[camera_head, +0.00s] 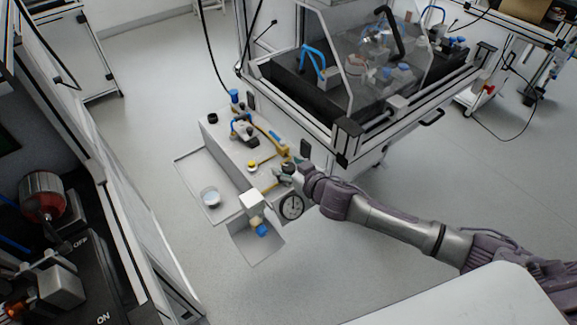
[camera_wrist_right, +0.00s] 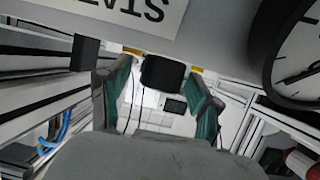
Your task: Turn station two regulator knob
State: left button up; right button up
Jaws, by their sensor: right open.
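In the right wrist view, a black knob (camera_wrist_right: 163,75) with rounded corners projects from the grey station body. My right gripper (camera_wrist_right: 160,90) has one green-padded finger on each side of it, and gaps show between the pads and the knob. In the head view, my right gripper (camera_head: 284,175) is at the front right of the grey station (camera_head: 228,150), just above the round gauge (camera_head: 291,206). The knob cannot be made out in the head view behind the hand. Part of a label reading "STATI" shows upside down in the wrist view. My left gripper is not in view.
The gauge (camera_wrist_right: 303,55) is close to the right finger in the wrist view. Yellow pipework and a blue-handled valve (camera_head: 241,127) are on top of the station. A framed machine bench (camera_head: 347,128) stands close behind. Open floor (camera_head: 380,270) lies in front.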

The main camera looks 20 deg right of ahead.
jog(key=c, duration=1.2)
jog(key=shift+o, duration=0.2)
jog(key=n+y+p, duration=0.1)
jog(key=p, duration=0.1)
jog(key=n+g+y+p, duration=0.1)
jog(key=n+y+p, duration=0.1)
jog(key=shift+r+y, duration=0.3)
jog(key=shift+r, duration=0.1)
jog(key=shift+f+n+g+y+p, duration=0.35)
jog(key=shift+n+g+y+p, duration=0.2)
jog(key=shift+n+g+y, duration=0.35)
jog(key=o, duration=1.2)
jog(key=shift+c, duration=0.2)
